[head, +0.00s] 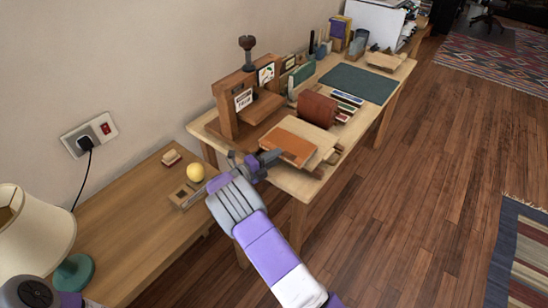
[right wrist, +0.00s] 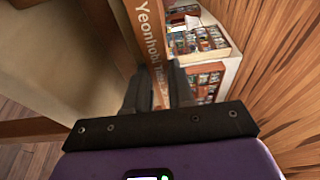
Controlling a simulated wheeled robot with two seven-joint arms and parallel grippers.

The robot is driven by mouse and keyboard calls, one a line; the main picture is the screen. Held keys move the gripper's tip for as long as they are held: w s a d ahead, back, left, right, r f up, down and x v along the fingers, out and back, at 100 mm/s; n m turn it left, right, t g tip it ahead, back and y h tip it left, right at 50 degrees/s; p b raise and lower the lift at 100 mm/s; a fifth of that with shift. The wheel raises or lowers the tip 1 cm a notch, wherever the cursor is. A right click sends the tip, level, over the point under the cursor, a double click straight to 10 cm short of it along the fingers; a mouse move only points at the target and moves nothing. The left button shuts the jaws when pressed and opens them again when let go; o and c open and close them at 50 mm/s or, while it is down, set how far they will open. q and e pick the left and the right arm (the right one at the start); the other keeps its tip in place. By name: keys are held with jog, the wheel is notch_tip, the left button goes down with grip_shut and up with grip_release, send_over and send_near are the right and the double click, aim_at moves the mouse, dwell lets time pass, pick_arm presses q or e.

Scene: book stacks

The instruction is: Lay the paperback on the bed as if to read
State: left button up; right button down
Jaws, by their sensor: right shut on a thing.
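An orange-covered paperback (head: 288,148) is at the near end of the work table, over a pale board (head: 322,137). I cannot tell whether it rests on the board or is held just above it. My right gripper (head: 265,160) is at its left edge. In the right wrist view the paperback's orange-brown spine (right wrist: 146,35), with white lettering, stands between the two fingers of my right gripper (right wrist: 157,88), which is shut on it. No sleeping bed shows; which surface is the bed is unclear. My left gripper is not in view.
A wooden press (head: 228,108) with a screw stands behind the paperback. A brown roll (head: 317,110), small cards and a green mat (head: 358,83) lie farther along the table. A lower side table (head: 130,235) with a yellow ball (head: 196,172) and lamp (head: 32,235) is left. Floor right is open.

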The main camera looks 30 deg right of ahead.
jog(key=shift+f, duration=0.2)
jog(key=c, duration=0.9)
grip_release()
jog(key=shift+f, duration=0.1)
jog(key=shift+a, duration=0.15)
jog(key=shift+s+a, duration=0.45)
jog(key=shift+a, duration=0.6)
jog(key=shift+s+a, duration=0.45)
jog(key=shift+a, duration=0.55)
jog(key=shift+s+a, duration=0.45)
jog(key=shift+a, duration=0.6)
grip_shut()
